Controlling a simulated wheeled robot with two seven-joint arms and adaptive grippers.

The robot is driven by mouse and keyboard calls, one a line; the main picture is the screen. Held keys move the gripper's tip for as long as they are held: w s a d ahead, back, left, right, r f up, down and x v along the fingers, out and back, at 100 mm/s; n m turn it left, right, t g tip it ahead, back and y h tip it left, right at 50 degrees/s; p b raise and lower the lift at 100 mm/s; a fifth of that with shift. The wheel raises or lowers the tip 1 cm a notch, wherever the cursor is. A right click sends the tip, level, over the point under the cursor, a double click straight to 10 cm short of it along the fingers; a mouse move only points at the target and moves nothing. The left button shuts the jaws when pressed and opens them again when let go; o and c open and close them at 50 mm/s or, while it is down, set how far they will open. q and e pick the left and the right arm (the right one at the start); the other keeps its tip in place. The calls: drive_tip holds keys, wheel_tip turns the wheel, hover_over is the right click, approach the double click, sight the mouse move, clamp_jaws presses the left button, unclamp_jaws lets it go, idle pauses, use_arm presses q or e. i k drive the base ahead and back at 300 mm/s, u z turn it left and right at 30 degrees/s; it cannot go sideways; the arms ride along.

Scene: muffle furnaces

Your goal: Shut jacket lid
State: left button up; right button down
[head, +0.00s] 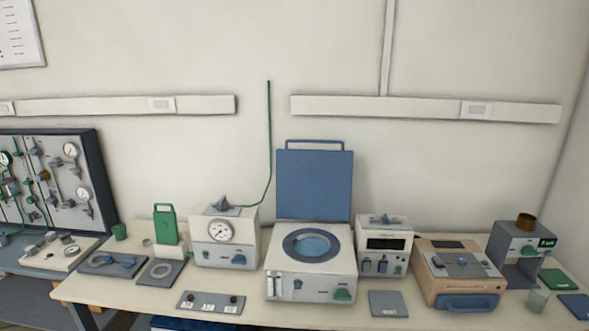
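A cream box-shaped device (310,276) stands at the middle of the bench, probably the jacket. Its blue lid (314,186) stands raised, about upright, along the back edge, with a bar handle (314,143) at the top. In the device's top is a round well with a dark blue ring (289,245) and light blue contents (312,245). The front face has a green knob (342,295). Neither of my grippers shows in the head view.
A gauge box (226,252) stands close on the left and a display box (384,262) close on the right. A grey button panel (212,303) and a grey pad (388,304) lie in front. A green cable (269,150) rises behind, left of the lid.

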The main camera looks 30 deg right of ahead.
sight(311, 185)
drive_tip(key=u, duration=0.2)
drive_tip(key=i, duration=0.25)
drive_tip(key=u, duration=1.5)
drive_tip(key=k, duration=1.6)
drive_tip(key=z, duration=2.45)
